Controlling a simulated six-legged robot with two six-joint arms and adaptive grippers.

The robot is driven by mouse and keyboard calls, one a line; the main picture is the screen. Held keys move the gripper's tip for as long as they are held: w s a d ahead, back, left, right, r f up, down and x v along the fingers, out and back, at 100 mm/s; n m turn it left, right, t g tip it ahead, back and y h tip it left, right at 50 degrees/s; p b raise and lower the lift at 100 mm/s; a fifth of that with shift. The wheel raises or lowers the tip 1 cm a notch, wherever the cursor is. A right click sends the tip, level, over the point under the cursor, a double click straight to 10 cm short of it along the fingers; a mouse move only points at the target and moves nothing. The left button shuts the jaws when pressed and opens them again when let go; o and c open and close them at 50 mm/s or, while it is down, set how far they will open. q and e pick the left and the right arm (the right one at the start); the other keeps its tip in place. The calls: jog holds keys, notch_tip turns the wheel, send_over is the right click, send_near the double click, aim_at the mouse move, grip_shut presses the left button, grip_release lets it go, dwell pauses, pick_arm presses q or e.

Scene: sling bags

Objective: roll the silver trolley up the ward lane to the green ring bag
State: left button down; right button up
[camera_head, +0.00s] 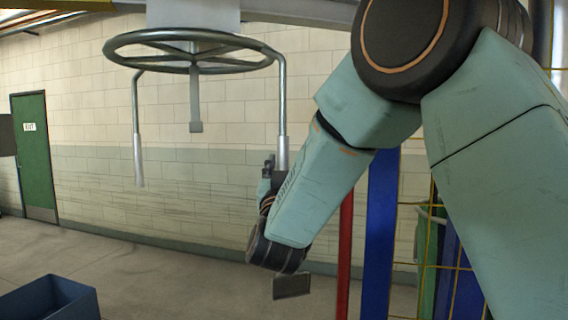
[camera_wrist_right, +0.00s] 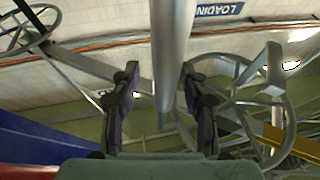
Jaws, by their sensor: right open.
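A dark spoked ring (camera_head: 190,50) hangs from a pale block overhead, with silver bars pointing down from its rim. It may be the silver trolley; I cannot be sure. My right gripper (camera_head: 268,172) is at the lower end of its right silver bar (camera_head: 282,110), partly hidden by my own wrist. In the right wrist view my right gripper (camera_wrist_right: 160,103) is open, with a silver bar (camera_wrist_right: 170,55) between its two fingers and gaps on both sides. I cannot make out a green ring bag. My left gripper is out of view.
A green exit door (camera_head: 35,155) is at the far left. A dark blue bin (camera_head: 50,300) stands at the lower left. Red (camera_head: 345,255) and blue (camera_head: 380,235) posts stand behind my right arm. The floor along the wall is clear.

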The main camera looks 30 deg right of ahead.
jog(key=shift+s+a, duration=0.1)
jog(key=shift+a, duration=0.2)
jog(key=shift+w+d+f, duration=0.25)
jog(key=shift+w+f, duration=0.1)
jog(key=shift+w, duration=0.4)
jog(key=c, duration=0.4)
jog(key=shift+d, duration=0.15)
jog(key=shift+c, duration=1)
jog(key=shift+s, duration=0.2)
jog(key=shift+c, duration=0.6)
jog(key=shift+r, duration=0.1)
jog(key=shift+c, duration=0.8)
grip_shut()
jog(key=shift+r, duration=0.1)
